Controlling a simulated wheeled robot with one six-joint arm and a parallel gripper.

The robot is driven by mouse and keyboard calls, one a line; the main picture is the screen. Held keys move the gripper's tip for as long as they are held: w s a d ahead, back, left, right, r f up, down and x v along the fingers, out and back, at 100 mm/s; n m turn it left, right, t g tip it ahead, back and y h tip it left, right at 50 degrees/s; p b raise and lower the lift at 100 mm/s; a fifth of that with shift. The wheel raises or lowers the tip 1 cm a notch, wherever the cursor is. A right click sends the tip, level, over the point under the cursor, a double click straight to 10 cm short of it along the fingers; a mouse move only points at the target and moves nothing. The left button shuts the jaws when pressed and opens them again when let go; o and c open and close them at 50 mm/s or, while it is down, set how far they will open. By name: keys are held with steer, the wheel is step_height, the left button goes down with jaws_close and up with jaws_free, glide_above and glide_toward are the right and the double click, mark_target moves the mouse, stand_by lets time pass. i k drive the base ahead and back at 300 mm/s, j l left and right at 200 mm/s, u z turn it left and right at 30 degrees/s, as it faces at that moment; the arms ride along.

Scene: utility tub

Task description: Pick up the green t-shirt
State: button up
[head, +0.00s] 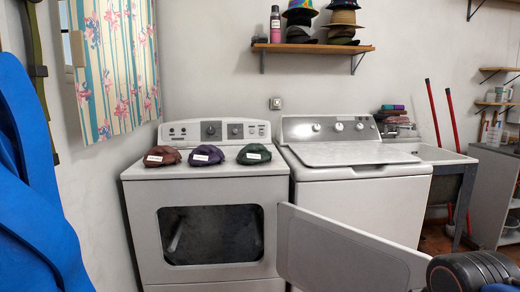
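The green t-shirt (254,154) is a folded or bunched dark green bundle with a white label. It lies on top of the white dryer (137,171), at the right end of a row of three similar bundles. A purple bundle (206,155) is to its left, and a brown one (163,156) is further left. Nothing covers the green one. My gripper is not in view; a dark rounded part at the bottom right corner seems to be part of my arm, well apart from the bundles.
The dryer's door (345,250) stands open, jutting out to the right in front of the white washer (365,190). A utility tub (440,155) is right of the washer. A shelf (313,48) with hats hangs above. A large blue surface (35,190) fills the left edge.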

mark_target(252, 154)
steer(key=i+l+u, duration=0.2)
steer(key=i, duration=0.25)
steer(key=i+l+u, duration=0.2)
steer(key=i, duration=0.25)
steer(key=i+l+u, duration=0.2)
steer(key=i, duration=0.25)
steer(key=l, duration=0.05)
